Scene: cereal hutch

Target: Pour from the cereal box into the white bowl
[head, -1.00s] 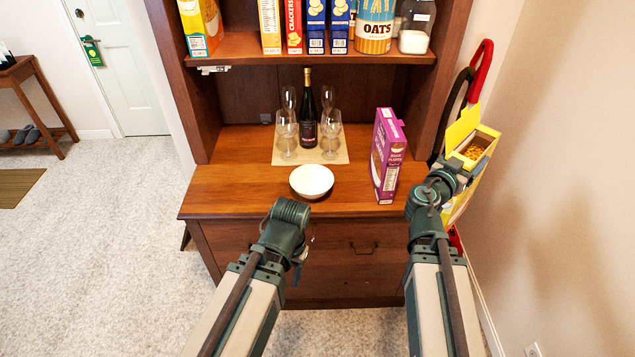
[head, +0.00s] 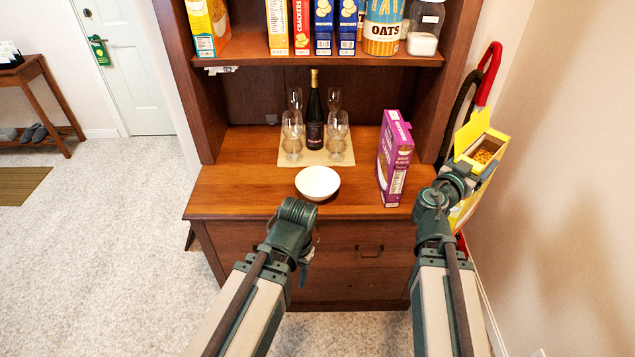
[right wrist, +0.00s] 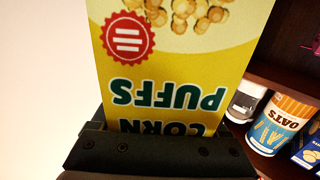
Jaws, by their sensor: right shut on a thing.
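The white bowl (head: 317,183) stands on the wooden hutch counter and looks empty. A yellow cereal box (head: 484,146) with its top flap open and cereal showing inside is at the right, off the counter's right side. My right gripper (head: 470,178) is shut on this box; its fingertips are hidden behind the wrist. In the right wrist view the yellow box (right wrist: 175,75) reads "CORN PUFFS" upside down above my gripper (right wrist: 155,135). My left gripper is hidden behind its own wrist, in front of the counter's edge and below the bowl.
A purple box (head: 394,160) stands on the counter between the bowl and the yellow box. A dark bottle (head: 314,125) and several glasses stand on a mat (head: 341,154) behind the bowl. Boxes and an oats canister (head: 383,28) fill the shelf above. A wall (head: 565,170) is close at right.

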